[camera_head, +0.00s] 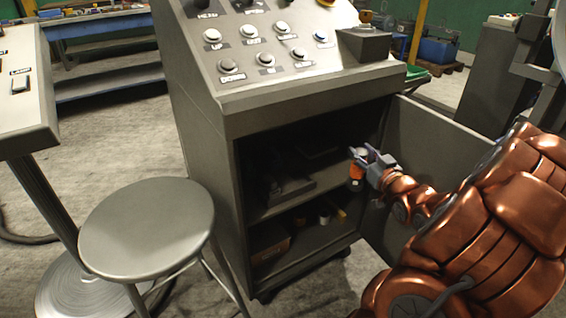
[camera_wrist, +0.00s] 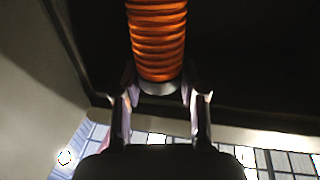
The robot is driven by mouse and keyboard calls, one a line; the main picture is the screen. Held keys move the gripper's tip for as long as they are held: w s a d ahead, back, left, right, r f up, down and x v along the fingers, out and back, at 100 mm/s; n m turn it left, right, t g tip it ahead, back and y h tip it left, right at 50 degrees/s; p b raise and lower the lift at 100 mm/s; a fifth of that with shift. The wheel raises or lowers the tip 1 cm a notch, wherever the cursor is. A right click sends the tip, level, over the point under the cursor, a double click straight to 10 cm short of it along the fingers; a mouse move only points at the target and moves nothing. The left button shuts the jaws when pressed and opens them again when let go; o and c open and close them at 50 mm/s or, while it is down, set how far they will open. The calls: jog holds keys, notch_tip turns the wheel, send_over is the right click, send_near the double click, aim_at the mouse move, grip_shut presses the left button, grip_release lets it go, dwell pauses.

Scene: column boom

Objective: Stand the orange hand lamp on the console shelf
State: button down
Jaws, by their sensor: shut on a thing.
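My gripper (camera_head: 366,158) is at the open front of the console (camera_head: 290,110), near the right side of the opening. It is shut on the orange hand lamp (camera_head: 356,172), of which only a small orange part shows below the jaws. The console shelf (camera_head: 300,191) lies inside the dark compartment, below and left of the gripper. I cannot tell whether the lamp touches anything else.
A dark flat object (camera_head: 287,188) lies on the shelf's left part. Below it are a box (camera_head: 270,243) and small items (camera_head: 325,214). The console door (camera_head: 430,140) stands open at right, close to my arm. A round stool (camera_head: 147,228) stands at front left.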

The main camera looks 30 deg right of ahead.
jog(key=w+d+f+b, duration=0.2)
jog(key=w+d, duration=0.1)
jog(key=w, duration=0.4)
jog(key=w+d+f+b, duration=0.3)
jog(key=w, duration=0.5)
jog(key=shift+w, duration=0.25)
jog(key=shift+d, duration=0.1)
jog(key=c, duration=0.7)
grip_release()
jog(key=shift+f+b, duration=0.1)
jog(key=shift+b, duration=0.2)
jog(key=shift+o, duration=0.2)
